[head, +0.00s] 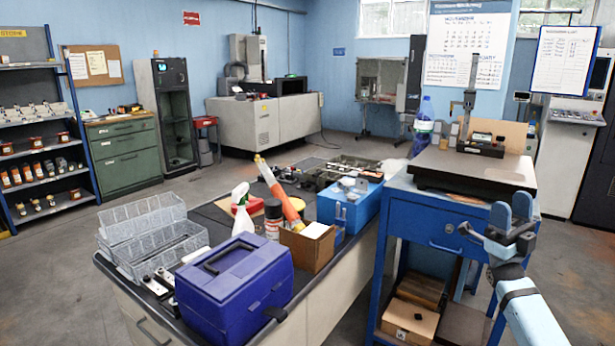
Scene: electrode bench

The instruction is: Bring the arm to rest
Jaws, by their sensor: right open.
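My right arm comes in from the lower right corner. Its gripper (511,213) points up and away, with its two blue-grey fingers apart and nothing visible between them. In the picture it shows in front of the right front part of the blue workstand (410,222). I cannot tell the exact gap between the gripper and the stand. My left gripper is not in view.
A grey surface plate (440,170) with a height gauge (470,100) and a bottle (423,127) are on the stand. To the left, a bench holds a blue toolbox (235,285), wire baskets (150,235) and a blue bin (350,205). Floor right of the gripper looks clear.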

